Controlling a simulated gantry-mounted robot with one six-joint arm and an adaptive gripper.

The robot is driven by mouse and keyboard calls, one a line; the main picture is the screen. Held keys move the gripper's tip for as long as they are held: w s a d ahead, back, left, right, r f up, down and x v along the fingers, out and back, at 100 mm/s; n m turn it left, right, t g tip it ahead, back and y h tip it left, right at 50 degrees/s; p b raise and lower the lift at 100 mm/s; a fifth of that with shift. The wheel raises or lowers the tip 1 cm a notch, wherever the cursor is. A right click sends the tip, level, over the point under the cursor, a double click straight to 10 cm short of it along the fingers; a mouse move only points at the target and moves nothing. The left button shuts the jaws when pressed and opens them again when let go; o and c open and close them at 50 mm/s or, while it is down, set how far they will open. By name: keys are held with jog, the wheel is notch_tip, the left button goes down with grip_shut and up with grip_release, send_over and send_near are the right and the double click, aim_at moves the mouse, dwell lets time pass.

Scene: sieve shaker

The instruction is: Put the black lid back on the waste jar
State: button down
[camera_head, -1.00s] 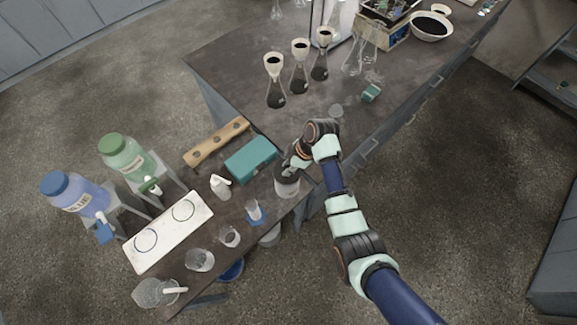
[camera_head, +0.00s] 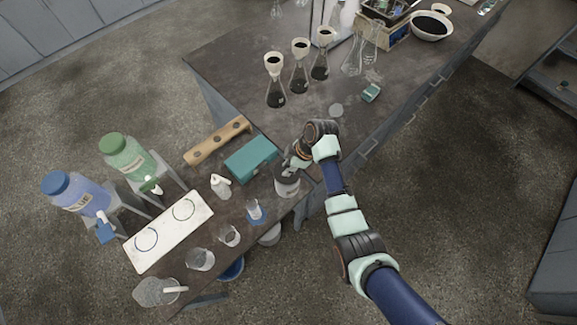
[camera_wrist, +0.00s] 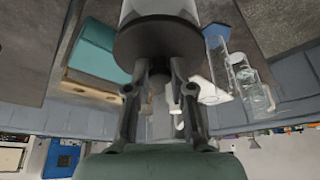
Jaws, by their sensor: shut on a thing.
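The waste jar (camera_head: 288,187) is a clear, labelled jar on the right end of the lower bench in the head view. The black lid (camera_wrist: 158,38) is a dark disc with a knob, seen from its knob side in the wrist view. My gripper (camera_wrist: 159,68) is shut on the lid's knob. The lid lies across the jar's mouth, and the jar wall (camera_wrist: 160,9) shows just beyond it. I cannot tell whether the lid is fully seated. In the head view my wrist partly hides the lid and jar top.
A teal box (camera_head: 250,158) and a white wash bottle (camera_head: 221,185) stand left of the jar. The higher workbench (camera_head: 310,105) with several flasks lies behind. Open floor is at right.

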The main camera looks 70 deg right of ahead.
jog(key=shift+f+b, duration=0.35)
jog(key=shift+f, duration=0.25)
jog(key=shift+r, duration=0.15)
dwell(0.7)
jog(key=shift+f+p, duration=0.35)
dwell(1.8)
jog(key=c, duration=0.9)
grip_release()
notch_tip(320, 180, up, 6)
jog(key=p, duration=0.6)
jog(key=shift+r, duration=0.1)
jog(key=shift+w, duration=0.1)
